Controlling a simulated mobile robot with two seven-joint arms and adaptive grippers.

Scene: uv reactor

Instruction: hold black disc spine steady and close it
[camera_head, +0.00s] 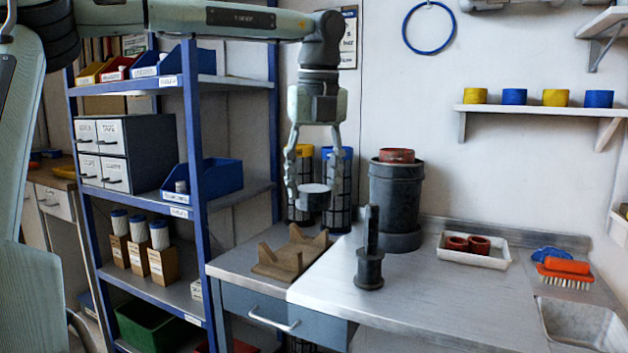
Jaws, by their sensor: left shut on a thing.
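The black disc spine (369,268) stands upright on the metal counter, a post rising from stacked round discs. My left gripper (314,188) points down and is shut on a short grey round piece (314,199). It holds this piece in the air above the wooden cradle (280,262), to the left of the spine and higher than its top. The held piece and the spine are apart. No gripper touches the spine.
A dark canister (395,195) with a red top stands behind the spine. A white tray (490,258) with red rings, a brush (566,270) and a sink (580,325) lie to the right. A blue shelf rack (196,150) stands left. The counter's front is clear.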

